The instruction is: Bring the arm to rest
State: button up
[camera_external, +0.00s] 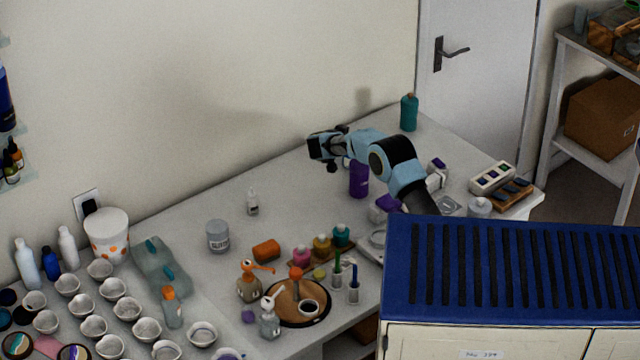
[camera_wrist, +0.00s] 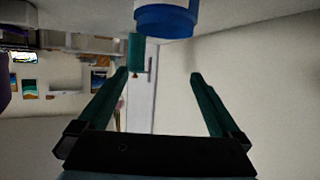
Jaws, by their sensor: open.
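My arm is folded over the far part of the workbench (camera_external: 213,286), held above its surface near the wall. My gripper (camera_wrist: 158,77) is open, with two dark green fingers wide apart and nothing between them in the wrist view. In the outside view my gripper's fingers are too small and dark to make out. A purple bottle (camera_external: 359,181) stands on the bench just below my arm. The wrist view looks upside down; a white container with a blue end (camera_wrist: 165,20) hangs in from its top edge, beyond the fingers.
A teal bottle (camera_external: 409,113) stands at the bench's far end; it also shows in the wrist view (camera_wrist: 136,52). Small bottles, a round wooden tray (camera_external: 281,311) and several white cups (camera_external: 93,327) crowd the front and left. The back strip beside the wall is mostly clear.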

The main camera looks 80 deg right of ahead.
jog(key=shift+r, duration=0.75)
